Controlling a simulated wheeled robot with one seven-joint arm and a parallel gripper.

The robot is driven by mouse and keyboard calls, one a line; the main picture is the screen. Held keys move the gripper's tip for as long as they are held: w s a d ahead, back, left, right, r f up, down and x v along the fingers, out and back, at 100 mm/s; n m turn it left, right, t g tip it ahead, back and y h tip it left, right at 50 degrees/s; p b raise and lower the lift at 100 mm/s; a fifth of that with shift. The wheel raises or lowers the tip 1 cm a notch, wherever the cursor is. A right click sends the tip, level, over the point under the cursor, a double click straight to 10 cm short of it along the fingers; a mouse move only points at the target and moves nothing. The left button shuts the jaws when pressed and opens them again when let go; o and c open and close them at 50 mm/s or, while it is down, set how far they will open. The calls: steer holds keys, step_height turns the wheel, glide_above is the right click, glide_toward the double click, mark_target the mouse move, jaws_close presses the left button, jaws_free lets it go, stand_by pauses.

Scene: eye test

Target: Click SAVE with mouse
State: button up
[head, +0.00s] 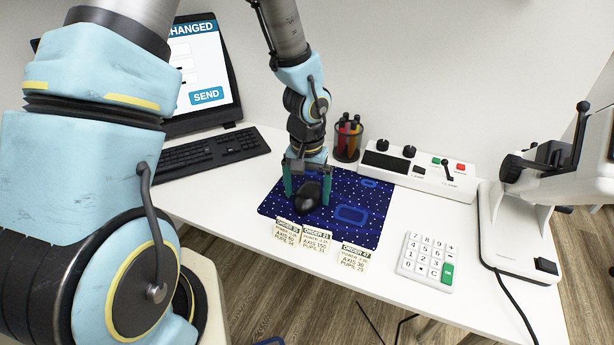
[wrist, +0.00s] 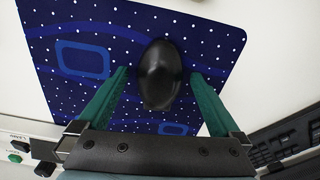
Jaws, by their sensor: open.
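A black mouse (head: 305,198) rests on a dark blue dotted mat (head: 361,231). My gripper (head: 307,190) is open above the mat, with one green finger on each side of the mouse. In the wrist view, the mouse (wrist: 160,66) sits between the open fingertips (wrist: 159,76), with a gap visible on both sides. I cannot tell how far the fingertips are above the mat. The monitor (head: 207,60) shows the word ending "CHANGED", several pale fields and a blue button reading SEND (head: 207,95). My arm hides its left part, and no SAVE label is visible.
A black keyboard (head: 213,149) lies left of the mat. A pen cup (head: 346,143) and a white control box (head: 419,173) stand behind it. Order cards (head: 316,240) lie along its front edge. A white keypad (head: 428,262) and a white instrument (head: 530,240) are at right.

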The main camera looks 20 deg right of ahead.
mark_target(306, 194)
steer(key=shift+f, duration=0.6)
steer(key=shift+c, duration=0.4)
steer(key=c, duration=1.2)
steer(key=o, duration=1.3)
steer(key=shift+r, duration=0.1)
step_height(306, 194, up, 11)
steer(key=shift+f, duration=0.15)
